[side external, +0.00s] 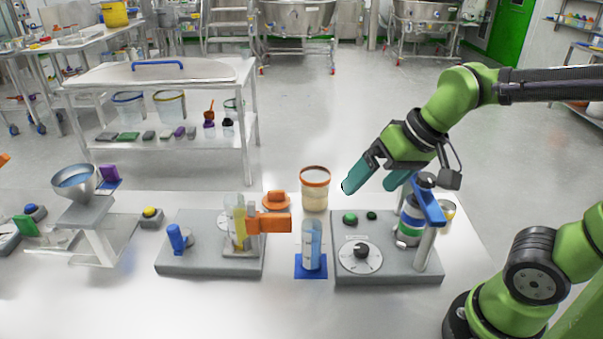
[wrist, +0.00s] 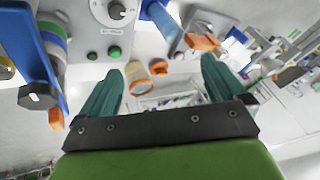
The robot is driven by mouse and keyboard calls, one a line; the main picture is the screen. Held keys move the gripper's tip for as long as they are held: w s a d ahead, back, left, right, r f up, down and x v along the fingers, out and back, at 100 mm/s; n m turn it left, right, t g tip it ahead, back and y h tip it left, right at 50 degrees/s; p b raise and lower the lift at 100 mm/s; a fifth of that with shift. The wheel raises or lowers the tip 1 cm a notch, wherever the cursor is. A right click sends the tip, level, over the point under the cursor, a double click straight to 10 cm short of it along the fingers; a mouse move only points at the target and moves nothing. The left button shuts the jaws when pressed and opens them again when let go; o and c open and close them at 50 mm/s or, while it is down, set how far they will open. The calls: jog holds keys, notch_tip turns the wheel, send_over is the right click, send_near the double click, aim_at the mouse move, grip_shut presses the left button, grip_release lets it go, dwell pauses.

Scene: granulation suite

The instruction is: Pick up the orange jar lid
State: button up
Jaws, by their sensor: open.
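The orange jar lid (side external: 276,201), with a raised knob, lies on the white table left of the jar. In the wrist view the lid (wrist: 158,67) appears between the fingertips, some distance beyond them. The clear jar (side external: 315,192) has an orange rim and pale contents; it also shows in the wrist view (wrist: 138,83), just left of the lid. My gripper (side external: 370,186) has teal fingers, open and empty. It is in the air right of the jar, above the back of the right grey station. The wrist view also shows both fingers (wrist: 160,66) spread apart.
A cylinder of blue liquid (side external: 311,242) stands in front of the jar. A grey stand with an orange clamp (side external: 268,222) is in front of the lid. The right station has a dial (side external: 361,255) and a blue-armed post (side external: 428,205) near my gripper.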

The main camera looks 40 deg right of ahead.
jog(key=w+f+g+h, duration=0.1)
jog(key=w+f+g, duration=0.1)
jog(key=w, duration=0.7)
jog(key=m+h, duration=0.4)
jog(key=m, duration=0.1)
send_near(276, 191)
jog(key=x, duration=1)
jog(key=shift+f, duration=0.3)
jog(key=c, duration=0.8)
